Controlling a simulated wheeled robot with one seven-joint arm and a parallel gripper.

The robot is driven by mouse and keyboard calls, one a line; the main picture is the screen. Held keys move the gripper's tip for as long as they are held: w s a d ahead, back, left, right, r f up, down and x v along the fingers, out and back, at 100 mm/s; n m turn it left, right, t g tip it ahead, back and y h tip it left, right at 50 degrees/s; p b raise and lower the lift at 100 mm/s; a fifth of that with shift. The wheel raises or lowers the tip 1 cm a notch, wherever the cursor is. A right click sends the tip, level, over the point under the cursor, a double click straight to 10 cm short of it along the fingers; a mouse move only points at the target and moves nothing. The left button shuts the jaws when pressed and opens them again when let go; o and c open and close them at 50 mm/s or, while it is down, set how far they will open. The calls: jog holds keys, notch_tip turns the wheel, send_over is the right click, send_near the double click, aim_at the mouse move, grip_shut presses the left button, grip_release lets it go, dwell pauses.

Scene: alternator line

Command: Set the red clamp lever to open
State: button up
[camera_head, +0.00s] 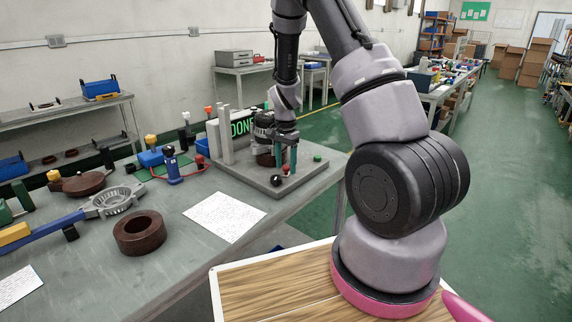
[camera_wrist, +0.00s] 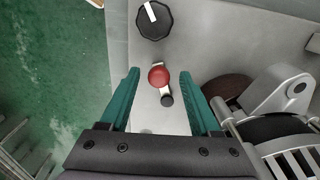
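The red clamp lever (camera_wrist: 158,76) shows in the wrist view as a round red knob on a short light arm beside a dark grey pin (camera_wrist: 167,101). My gripper (camera_wrist: 159,73) is open, with its teal fingers on either side of the red knob and visible gaps between. In the head view my gripper (camera_head: 285,163) points down over the grey fixture plate (camera_head: 262,183), and a small red spot, likely the knob, shows between the fingertips. Whether the fingertips are at knob height is hard to tell. The alternator (camera_wrist: 284,100) lies right of my fingers in the wrist view.
A black dial (camera_wrist: 154,20) with a white mark sits close beyond the lever; a green button (camera_head: 317,157) is at the plate's right. A green "DONE" display (camera_head: 240,127) stands behind. A brown ring (camera_head: 139,233) and paper (camera_head: 225,217) lie on the bench.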

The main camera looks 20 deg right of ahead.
notch_tip(320, 180, up, 11)
dwell(0.6)
dwell(0.3)
notch_tip(320, 180, up, 10)
jog(key=n+t+y, duration=0.1)
jog(key=n+t, duration=0.1)
send_over(286, 166)
jog(key=s+a, duration=0.1)
jog(key=s, duration=0.3)
jog(key=s+a+r+n+t+y, duration=0.1)
jog(key=s+r+n, duration=0.1)
jog(key=s+r, duration=0.55)
jog(key=s+r+n+t, duration=0.1)
jog(key=s+r+t, duration=0.1)
jog(key=s+r, duration=0.2)
jog(key=s+a+r+n+t, duration=0.1)
jog(key=s+r, duration=0.3)
jog(key=s, duration=0.6)
jog(key=shift+a+n+t, duration=0.25)
jog(key=shift+n+t, duration=0.35)
jog(key=shift+n, duration=0.2)
